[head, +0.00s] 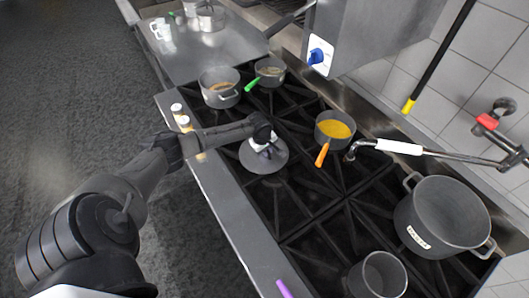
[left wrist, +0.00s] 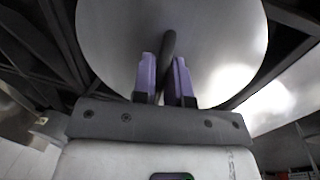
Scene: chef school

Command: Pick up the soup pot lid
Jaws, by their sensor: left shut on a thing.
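The soup pot lid (head: 258,165) is a round grey metal disc over the stove grates, in the middle of the head view. My left gripper (head: 268,150) is above it and shut on its handle. In the left wrist view the lid (left wrist: 220,45) fills the upper middle, and its dark handle (left wrist: 168,50) stands between the purple fingers of my left gripper (left wrist: 166,80). I cannot tell whether the lid touches the grates. My right gripper is not in view.
A pot of brown soup (head: 220,88) and a small green-handled pan (head: 270,70) stand behind. An orange-handled pan (head: 334,129), a large labelled pot (head: 440,215) and a smaller pot (head: 380,275) stand to the right. Two shakers (head: 182,120) stand on the stove's left edge.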

